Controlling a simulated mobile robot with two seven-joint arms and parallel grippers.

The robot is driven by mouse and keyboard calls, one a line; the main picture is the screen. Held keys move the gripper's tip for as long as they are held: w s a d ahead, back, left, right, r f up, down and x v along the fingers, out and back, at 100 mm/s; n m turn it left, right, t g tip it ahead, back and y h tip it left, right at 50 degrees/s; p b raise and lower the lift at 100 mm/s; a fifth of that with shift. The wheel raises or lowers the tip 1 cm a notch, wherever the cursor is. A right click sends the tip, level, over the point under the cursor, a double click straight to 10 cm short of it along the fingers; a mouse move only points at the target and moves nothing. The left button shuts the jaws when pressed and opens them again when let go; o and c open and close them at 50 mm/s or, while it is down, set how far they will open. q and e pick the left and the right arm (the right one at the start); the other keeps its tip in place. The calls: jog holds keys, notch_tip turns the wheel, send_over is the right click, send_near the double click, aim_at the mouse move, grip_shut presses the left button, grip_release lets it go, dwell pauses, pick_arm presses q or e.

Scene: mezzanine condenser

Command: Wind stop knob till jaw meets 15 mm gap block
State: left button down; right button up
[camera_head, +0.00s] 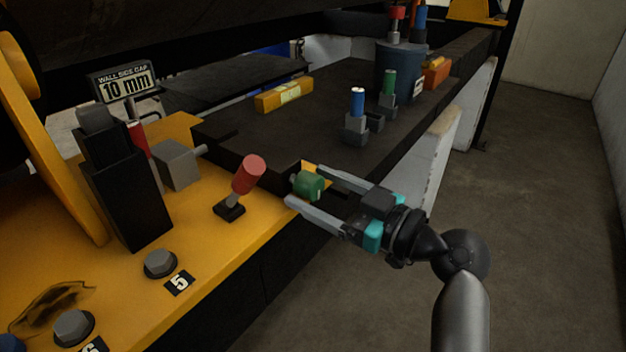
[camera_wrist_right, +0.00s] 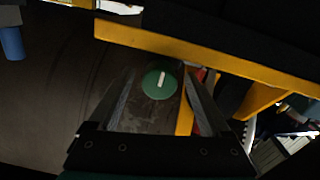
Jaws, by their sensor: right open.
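The green stop knob (camera_head: 309,186) sits at the near corner of the dark bench, by the yellow ledge. My right gripper (camera_head: 304,184) is open, with one finger on either side of the knob. In the right wrist view the knob's round green face (camera_wrist_right: 150,86) with a white mark lies between the two fingers, with visible space at both sides. I cannot tell whether either finger touches it. A yellow block with a pale label (camera_head: 284,95) lies on the bench; its print is too small to read. The jaw cannot be made out clearly. My left gripper is out of view.
A red-handled lever (camera_head: 247,176) stands left of the knob. A sign reading "WALL SIDE GAP 10 mm" (camera_head: 126,86) stands at upper left. Blue-handled (camera_head: 357,104) and green-handled (camera_head: 389,84) tools and a dark bucket (camera_head: 402,69) stand on the bench. The floor at right is clear.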

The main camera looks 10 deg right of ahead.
jog(key=shift+w+a, duration=0.3)
jog(key=shift+a, duration=0.05)
grip_shut()
dwell(0.6)
